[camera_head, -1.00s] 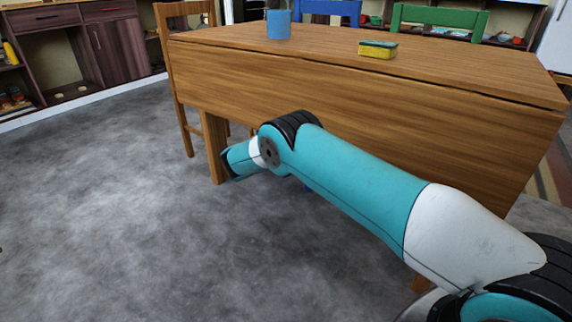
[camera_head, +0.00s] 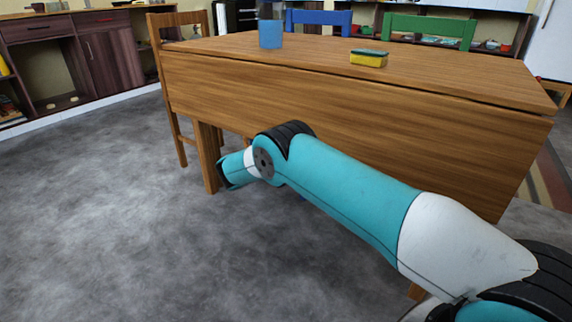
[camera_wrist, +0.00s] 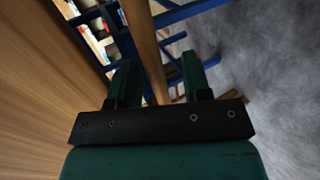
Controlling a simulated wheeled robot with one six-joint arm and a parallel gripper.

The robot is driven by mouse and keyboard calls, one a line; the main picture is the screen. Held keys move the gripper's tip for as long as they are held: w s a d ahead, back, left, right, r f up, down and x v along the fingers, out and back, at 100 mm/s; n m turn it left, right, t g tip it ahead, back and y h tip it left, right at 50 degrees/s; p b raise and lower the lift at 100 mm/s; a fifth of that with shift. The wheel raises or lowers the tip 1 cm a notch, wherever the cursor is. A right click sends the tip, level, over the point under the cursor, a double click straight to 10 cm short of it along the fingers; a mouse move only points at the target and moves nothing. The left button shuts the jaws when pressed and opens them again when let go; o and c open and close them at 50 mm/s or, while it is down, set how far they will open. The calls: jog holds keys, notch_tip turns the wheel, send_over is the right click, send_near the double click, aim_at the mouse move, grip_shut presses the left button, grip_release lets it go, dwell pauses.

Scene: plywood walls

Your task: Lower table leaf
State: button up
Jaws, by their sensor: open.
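The wooden table's leaf (camera_head: 330,110) hangs down along the near side of the table in the head view, below the tabletop (camera_head: 310,47). In the wrist view the wooden surface at the left (camera_wrist: 40,95) appears to be the leaf. My gripper (camera_wrist: 160,80) is open and shows in the wrist view, with its two dark green fingers apart. A wooden table leg (camera_wrist: 145,45) shows beyond and between the fingers; I cannot tell how near it is. In the head view my arm crosses in front of the leaf and hides part of it; the fingers are not visible there.
A blue cup (camera_head: 271,33) and a yellow-green sponge (camera_head: 369,58) are on the tabletop. A wooden chair (camera_head: 170,85) stands at the left end, with blue (camera_head: 318,18) and green (camera_head: 430,28) chairs behind. Grey floor at the left is clear.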

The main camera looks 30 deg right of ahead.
jog(key=p+v, duration=0.5)
jog(key=v, duration=1.2)
jog(key=shift+p, duration=0.4)
jog(key=shift+s, duration=0.1)
jog(key=s+a+r+g+y, duration=0.3)
jog(key=s+r+y, duration=0.7)
jog(key=r, duration=0.5)
jog(key=s+a+r+g+y+p, duration=0.1)
jog(key=s+r+y, duration=0.15)
jog(key=s, duration=0.75)
jog(key=s+a+r+n+g+y, duration=0.15)
jog(key=s+r, duration=0.25)
jog(key=s, duration=0.6)
jog(key=s+a+r+g+y+p, duration=0.1)
jog(key=s+r, duration=0.2)
jog(key=s, duration=0.7)
notch_tip(320, 180, up, 35)
jog(key=p, duration=3.4)
jog(key=shift+a+p, duration=0.25)
jog(key=shift+p, duration=0.15)
